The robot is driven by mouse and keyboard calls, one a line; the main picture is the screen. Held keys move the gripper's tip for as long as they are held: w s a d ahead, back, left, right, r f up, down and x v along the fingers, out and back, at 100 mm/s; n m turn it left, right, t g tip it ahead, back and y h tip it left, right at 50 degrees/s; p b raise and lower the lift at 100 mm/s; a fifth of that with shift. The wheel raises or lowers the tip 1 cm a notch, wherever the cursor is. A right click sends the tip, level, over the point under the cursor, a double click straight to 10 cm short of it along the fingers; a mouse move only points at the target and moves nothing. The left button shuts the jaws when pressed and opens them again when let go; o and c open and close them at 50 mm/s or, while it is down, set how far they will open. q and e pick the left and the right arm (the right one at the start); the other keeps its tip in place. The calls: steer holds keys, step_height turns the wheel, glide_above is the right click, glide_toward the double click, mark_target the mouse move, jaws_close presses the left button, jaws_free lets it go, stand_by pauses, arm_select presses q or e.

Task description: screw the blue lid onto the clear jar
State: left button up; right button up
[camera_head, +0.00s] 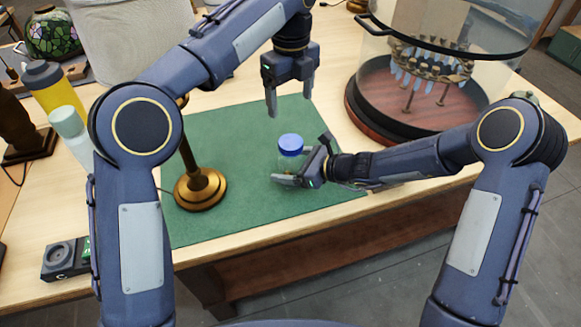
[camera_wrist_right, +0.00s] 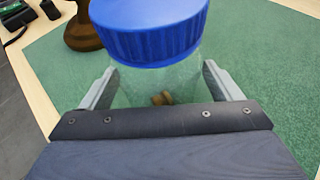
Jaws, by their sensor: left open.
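The clear jar (camera_wrist_right: 160,88) stands upright on the green mat (camera_head: 232,125), with small brown pieces inside. The blue lid (camera_head: 291,144) sits on top of the jar; it also shows in the wrist view (camera_wrist_right: 150,32). I cannot tell how tightly it is seated. My right gripper (camera_head: 300,163) reaches in from the right, low down, with one finger on each side of the jar, shut on its body below the lid. My left gripper (camera_head: 290,103) points down, open and empty, above and slightly behind the lid, clear of it.
A brass lamp base (camera_head: 200,187) stands on the mat left of the jar. A large glass case (camera_head: 430,75) on a wooden base stands at the back right. A yellow bottle (camera_head: 50,90) and a patterned vase (camera_head: 52,35) are at the left. The mat's front is clear.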

steer(key=v, duration=0.7)
steer(key=shift+s+d+r, duration=0.15)
steer(key=shift+d+r, duration=0.05)
steer(key=shift+d, duration=0.15)
